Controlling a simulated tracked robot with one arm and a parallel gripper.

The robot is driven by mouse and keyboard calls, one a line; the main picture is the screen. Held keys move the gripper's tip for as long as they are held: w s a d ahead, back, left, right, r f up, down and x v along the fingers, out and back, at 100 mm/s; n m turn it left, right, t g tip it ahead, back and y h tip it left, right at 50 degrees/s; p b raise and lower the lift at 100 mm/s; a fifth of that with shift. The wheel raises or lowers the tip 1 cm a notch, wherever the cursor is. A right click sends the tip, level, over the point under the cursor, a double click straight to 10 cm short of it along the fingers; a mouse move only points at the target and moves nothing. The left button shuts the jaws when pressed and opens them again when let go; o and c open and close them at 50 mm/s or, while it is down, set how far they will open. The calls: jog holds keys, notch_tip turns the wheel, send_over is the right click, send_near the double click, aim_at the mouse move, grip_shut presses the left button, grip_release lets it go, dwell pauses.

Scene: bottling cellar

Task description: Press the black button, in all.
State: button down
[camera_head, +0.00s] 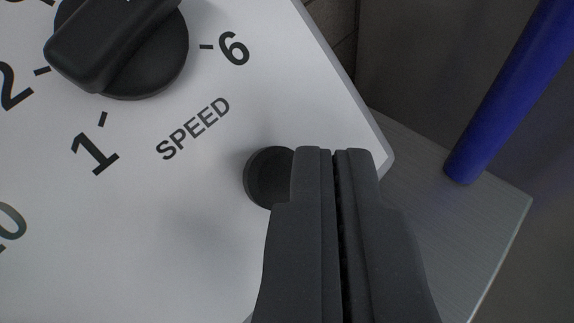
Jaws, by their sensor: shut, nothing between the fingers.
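The round black button (262,178) sits on a white panel (215,250), near the panel's right edge, below the word SPEED. My gripper (334,152) is shut and empty, its two dark fingers pressed together. The fingertips cover the right part of the button in the picture. I cannot tell whether they touch it or are still above it, or whether the button is pushed in.
A large black rotary knob (125,45) with numbers around it is at the upper left of the panel. A blue post (510,90) stands at the right on a grey metal surface (455,190). The panel's lower middle is bare.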

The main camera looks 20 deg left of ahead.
jog(key=s+d+r+p, duration=0.2)
jog(key=d+r, duration=0.1)
jog(key=shift+s+r, duration=0.15)
jog(key=shift+r, duration=0.05)
dwell(0.4)
dwell(0.4)
jog(key=s+d+r+p, duration=0.3)
jog(key=d+r, duration=0.2)
jog(key=r, duration=0.7)
jog(key=s+d+r+t+h+p, duration=0.15)
jog(key=s+d+r, duration=0.25)
jog(key=r, duration=0.7)
jog(key=s+d+r+g+y+p, duration=0.1)
jog(key=s+d+r+p, duration=0.3)
jog(key=r, duration=0.8)
jog(key=s+d+r, duration=0.3)
jog(key=s+r, duration=0.1)
jog(key=r, duration=0.1)
jog(key=s+d+r+t+p, duration=0.1)
jog(key=s+d+r, duration=0.3)
jog(key=s+r, duration=0.1)
jog(key=shift+d+r+n+p, duration=0.2)
jog(key=shift+r+n+p, duration=0.1)
jog(key=shift+r, duration=0.45)
